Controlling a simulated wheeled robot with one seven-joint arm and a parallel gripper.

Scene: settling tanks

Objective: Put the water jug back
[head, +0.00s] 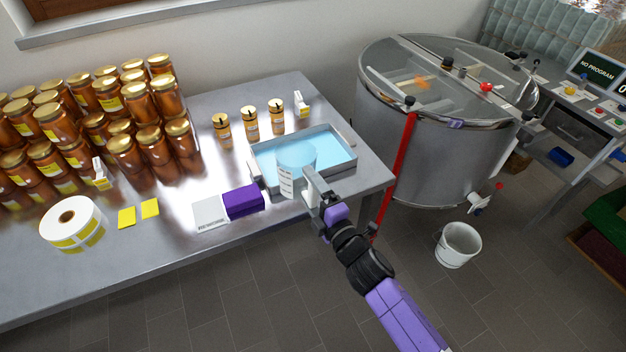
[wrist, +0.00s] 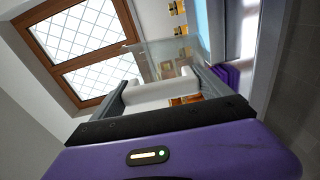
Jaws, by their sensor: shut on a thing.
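The water jug (head: 287,184) is clear, with dark scale marks and pale blue at its top. In the head view it looks about upright at the near-left edge of a shallow metal tray (head: 345,169) of blue liquid. I cannot tell whether it touches the tray or table. My gripper (head: 312,184) is at its right, near side, shut on its white handle. In the wrist view the handle (wrist: 158,92) lies between the fingers (wrist: 162,88) of my gripper, with the clear jug wall (wrist: 160,58) beyond. The jug hides part of the tray.
The steel table (head: 180,225) carries many honey jars (head: 135,150) at left, several small jars (head: 249,121) behind the tray, a purple box (head: 243,202), and a label roll (head: 72,222). A large steel tank (head: 430,150) and white bucket (head: 458,245) stand right. Bare tabletop shows front left.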

